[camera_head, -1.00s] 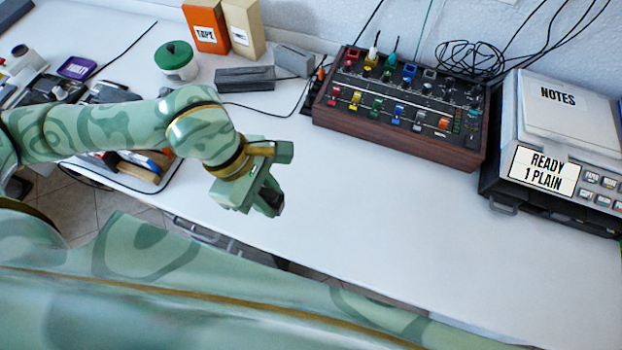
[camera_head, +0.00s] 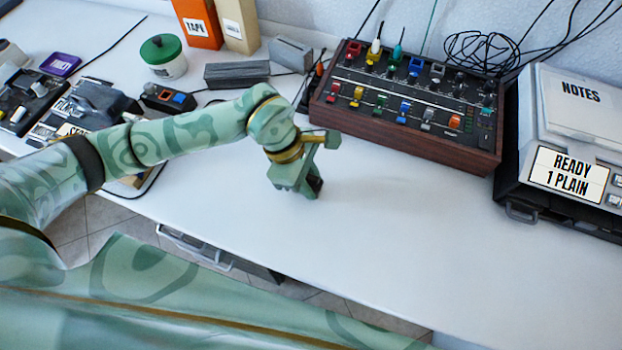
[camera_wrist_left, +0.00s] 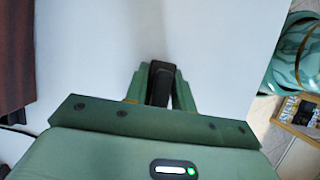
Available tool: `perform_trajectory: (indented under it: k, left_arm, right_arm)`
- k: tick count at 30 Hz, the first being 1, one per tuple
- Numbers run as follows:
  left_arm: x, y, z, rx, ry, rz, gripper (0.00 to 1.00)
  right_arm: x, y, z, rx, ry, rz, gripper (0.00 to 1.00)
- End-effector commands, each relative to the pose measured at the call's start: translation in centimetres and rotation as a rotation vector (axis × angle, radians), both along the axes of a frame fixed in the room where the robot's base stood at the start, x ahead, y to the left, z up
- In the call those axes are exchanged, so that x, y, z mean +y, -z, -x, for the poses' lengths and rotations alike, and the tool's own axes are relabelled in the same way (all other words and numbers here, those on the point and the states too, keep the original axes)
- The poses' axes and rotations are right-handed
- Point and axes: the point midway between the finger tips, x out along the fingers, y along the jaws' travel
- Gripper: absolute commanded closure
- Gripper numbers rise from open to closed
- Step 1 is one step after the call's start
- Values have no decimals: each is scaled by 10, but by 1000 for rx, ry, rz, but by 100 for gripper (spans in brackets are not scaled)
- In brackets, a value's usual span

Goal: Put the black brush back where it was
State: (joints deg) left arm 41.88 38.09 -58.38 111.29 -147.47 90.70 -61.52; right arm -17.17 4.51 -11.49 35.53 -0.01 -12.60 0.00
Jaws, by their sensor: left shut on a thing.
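My left gripper (camera_head: 308,188) is above the white worktop, in front of the wooden-sided mixer. It is shut on the black brush (camera_wrist_left: 160,82), which shows as a dark block between the two green fingers in the left wrist view. In the head view only a small dark part of the brush shows by the fingertips, and the gripper hides the rest. I cannot tell from the views exactly how high it is above the worktop. My right gripper is not in view.
The mixer (camera_head: 405,140) with coloured knobs stands at the back. A grey machine (camera_head: 535,200) labelled "READY 1 PLAIN" is at the right. A green-lidded jar (camera_head: 162,58), grey blocks (camera_head: 237,75) and dark devices (camera_head: 90,105) fill the left. The worktop (camera_head: 400,230) is clear at centre front.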

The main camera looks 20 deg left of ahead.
Motion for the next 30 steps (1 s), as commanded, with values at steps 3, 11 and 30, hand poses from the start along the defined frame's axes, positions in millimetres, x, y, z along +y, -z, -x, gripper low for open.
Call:
perform_trajectory:
  k: [3,11,30]
  left_arm:
    - [1,-1,0,-1,0,-2,100]
    - [1,1,0,-1,0,-2,53]
    - [27,-69,-2,-8,-2,-3,53]
  right_arm:
    - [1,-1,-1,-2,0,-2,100]
    - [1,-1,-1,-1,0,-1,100]
    - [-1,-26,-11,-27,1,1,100]
